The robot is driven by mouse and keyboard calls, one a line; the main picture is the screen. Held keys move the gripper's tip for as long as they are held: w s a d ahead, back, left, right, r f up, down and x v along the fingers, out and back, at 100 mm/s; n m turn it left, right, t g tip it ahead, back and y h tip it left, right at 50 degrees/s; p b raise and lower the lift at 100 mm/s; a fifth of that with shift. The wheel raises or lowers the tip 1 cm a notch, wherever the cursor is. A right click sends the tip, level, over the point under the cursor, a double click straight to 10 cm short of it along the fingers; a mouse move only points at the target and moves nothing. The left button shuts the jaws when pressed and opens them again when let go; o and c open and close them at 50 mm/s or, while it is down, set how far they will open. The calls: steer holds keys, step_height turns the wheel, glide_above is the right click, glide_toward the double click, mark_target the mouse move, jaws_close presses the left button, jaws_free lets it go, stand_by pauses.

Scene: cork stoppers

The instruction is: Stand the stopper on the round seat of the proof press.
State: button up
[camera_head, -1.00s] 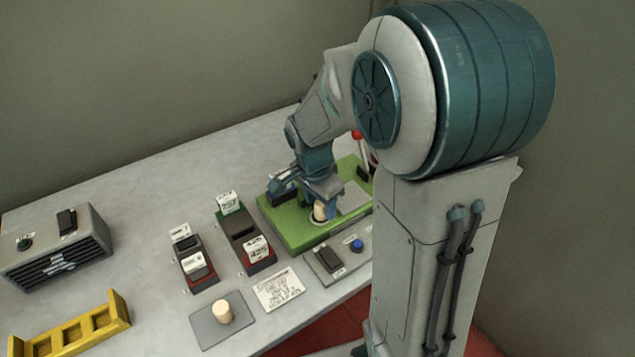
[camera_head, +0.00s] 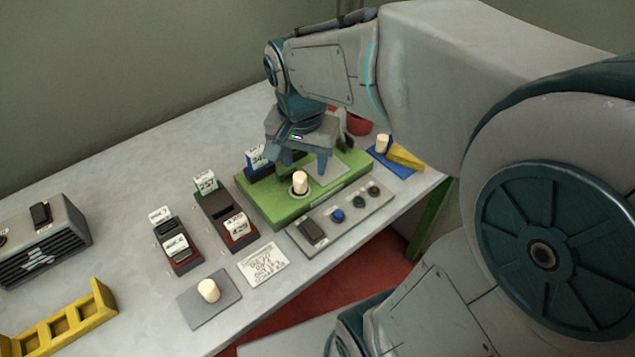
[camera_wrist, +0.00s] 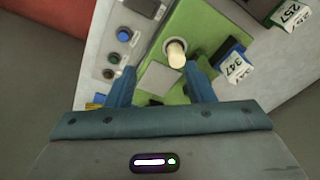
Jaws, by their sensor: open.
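A pale cork stopper (camera_head: 299,182) stands upright on the round seat of the green proof press (camera_head: 264,208). It also shows in the wrist view (camera_wrist: 176,53), beyond my fingertips on the green base. My gripper (camera_head: 296,165) is open above and just behind the stopper, with its fingers apart and nothing between them. In the wrist view the two fingers (camera_wrist: 160,80) frame a light plate on the press. The seat's dark ring shows around the stopper's foot; the rest of the seat is hidden under it.
A second stopper (camera_head: 208,290) stands on a grey pad (camera_head: 190,309) at the front. A third (camera_head: 382,143) stands on a blue pad beside a yellow wedge (camera_head: 406,158). A button panel (camera_head: 345,222) lies before the press. Card holders (camera_head: 214,212) stand left of it.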

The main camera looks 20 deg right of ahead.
steer(key=s+f+n+t, duration=0.1)
steer(key=s+n, duration=0.6)
steer(key=shift+s+d+f+n+t+y, duration=0.2)
steer(key=shift+s+f+n+t+y, duration=0.1)
steer(key=shift+s, duration=0.1)
